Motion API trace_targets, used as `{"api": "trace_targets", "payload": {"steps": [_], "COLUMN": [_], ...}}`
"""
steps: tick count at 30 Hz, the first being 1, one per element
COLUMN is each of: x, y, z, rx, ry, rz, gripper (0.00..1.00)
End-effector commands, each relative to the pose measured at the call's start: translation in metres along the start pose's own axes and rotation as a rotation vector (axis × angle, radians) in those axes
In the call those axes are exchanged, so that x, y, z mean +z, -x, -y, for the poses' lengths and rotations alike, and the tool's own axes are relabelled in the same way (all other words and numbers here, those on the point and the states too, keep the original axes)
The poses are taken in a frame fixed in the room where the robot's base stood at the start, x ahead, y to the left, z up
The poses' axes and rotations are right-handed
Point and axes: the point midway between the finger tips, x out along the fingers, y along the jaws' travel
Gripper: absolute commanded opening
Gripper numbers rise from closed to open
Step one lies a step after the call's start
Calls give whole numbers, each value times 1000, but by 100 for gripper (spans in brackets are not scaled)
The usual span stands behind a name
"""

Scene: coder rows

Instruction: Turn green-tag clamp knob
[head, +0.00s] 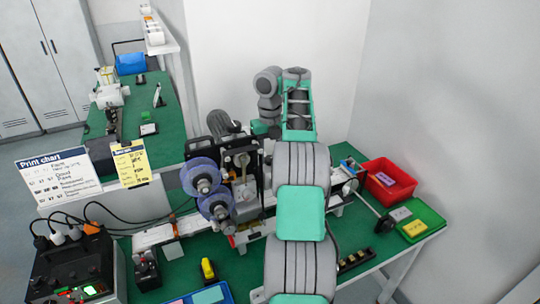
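The coder machine (243,190) stands at the middle of the green bench, with two purple reels (196,168) on its left side. I cannot pick out a clamp knob with a green tag; my arm covers part of the machine's right side. My arm rises from the bottom of the view, bends at the top and comes down behind its own links at the machine. My gripper is hidden there, so its fingers and anything between them do not show.
A red bin (388,170) and a green tray (437,212) sit at the bench's right end. A black round end (385,224) on a rod sticks out near them. A control box (75,268) with cables, a print chart (57,176) and a yellow note (131,165) are at left.

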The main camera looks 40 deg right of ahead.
Motion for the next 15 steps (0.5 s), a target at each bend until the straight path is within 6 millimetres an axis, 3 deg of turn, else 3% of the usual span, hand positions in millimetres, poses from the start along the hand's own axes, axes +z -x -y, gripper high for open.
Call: {"api": "trace_targets", "payload": {"steps": [15], "x": [0], "y": [0], "z": [0], "rx": [0], "ry": [0], "rz": [0], "gripper": [0]}}
